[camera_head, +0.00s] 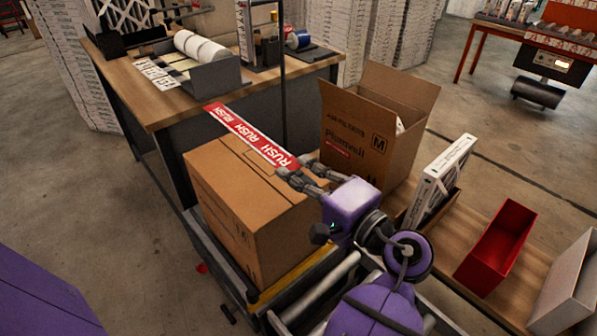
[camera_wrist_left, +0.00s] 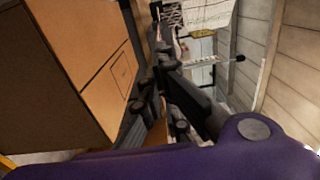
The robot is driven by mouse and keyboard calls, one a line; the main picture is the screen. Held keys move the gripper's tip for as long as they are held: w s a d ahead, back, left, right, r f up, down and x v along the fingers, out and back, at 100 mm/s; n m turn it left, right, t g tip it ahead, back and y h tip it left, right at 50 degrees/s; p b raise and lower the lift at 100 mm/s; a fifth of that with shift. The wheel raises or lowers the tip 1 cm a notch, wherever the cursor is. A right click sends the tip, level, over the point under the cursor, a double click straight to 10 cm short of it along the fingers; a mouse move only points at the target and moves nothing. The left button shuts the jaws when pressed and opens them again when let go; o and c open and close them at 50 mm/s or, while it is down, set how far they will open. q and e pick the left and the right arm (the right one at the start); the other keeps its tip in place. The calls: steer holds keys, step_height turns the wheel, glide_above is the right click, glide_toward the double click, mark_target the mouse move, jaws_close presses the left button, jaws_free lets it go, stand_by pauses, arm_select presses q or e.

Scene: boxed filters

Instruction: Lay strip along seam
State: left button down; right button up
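The gripper's fingers look closed on that end. The strip passes over the far right part of a closed brown carton (camera_head: 225,180), and its far end shows in front of the workbench edge. A faint seam line runs across the carton's top; I cannot tell whether the strip touches the carton. In the left wrist view the carton (camera_wrist_left: 95,75) is beside the dark fingers (camera_wrist_left: 165,50).
An open carton (camera_head: 355,135) stands right of the gripper. A white boxed filter (camera_head: 440,175) and a red bin (camera_head: 497,245) are further right. The workbench (camera_head: 170,110) behind holds a roll dispenser (camera_head: 205,70). Rollers (camera_head: 325,285) lie in front of the closed carton.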

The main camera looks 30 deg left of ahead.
arm_select(q)
steer(key=shift+s, duration=0.1)
step_height(320, 180, down, 7)
steer(key=b, duration=0.4)
steer(key=shift+f, duration=0.2)
stand_by(0.4)
steer(key=c, duration=2.5)
jaws_free()
steer(key=o, duration=0.6)
steer(key=shift+o, duration=0.2)
